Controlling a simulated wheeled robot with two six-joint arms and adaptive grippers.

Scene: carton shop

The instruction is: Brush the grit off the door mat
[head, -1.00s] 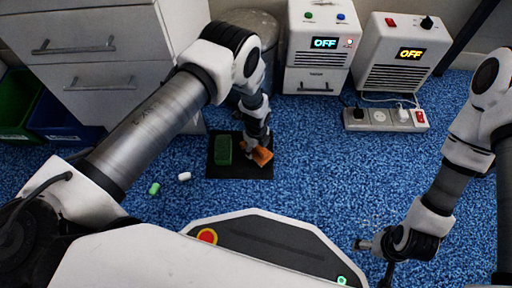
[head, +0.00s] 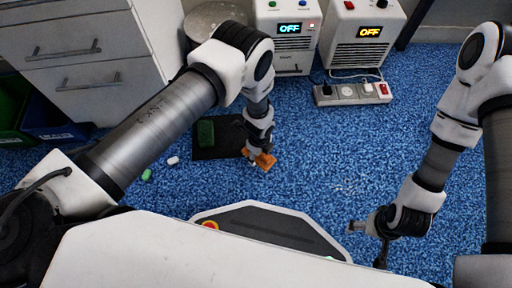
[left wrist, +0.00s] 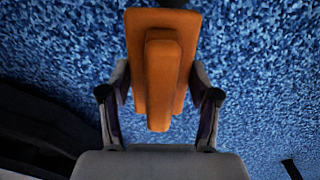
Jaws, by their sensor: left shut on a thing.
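The dark door mat (head: 222,152) lies on the blue carpet left of centre in the head view. My left gripper (head: 256,157) is shut on an orange brush (head: 265,161). The brush is at the mat's front right corner, mostly over the carpet; I cannot tell whether it touches the floor. In the left wrist view the brush (left wrist: 159,75) sits between the fingers, with carpet around it. I cannot make out grit on the mat. My right gripper (head: 367,242) is at the lower right, its fingers apart and empty.
A green piece (head: 147,175) and a white piece (head: 173,160) lie on the carpet. Pale specks (head: 348,186) show right of centre. A power strip (head: 352,94) and two white machines stand behind. A drawer cabinet (head: 75,50) is at left.

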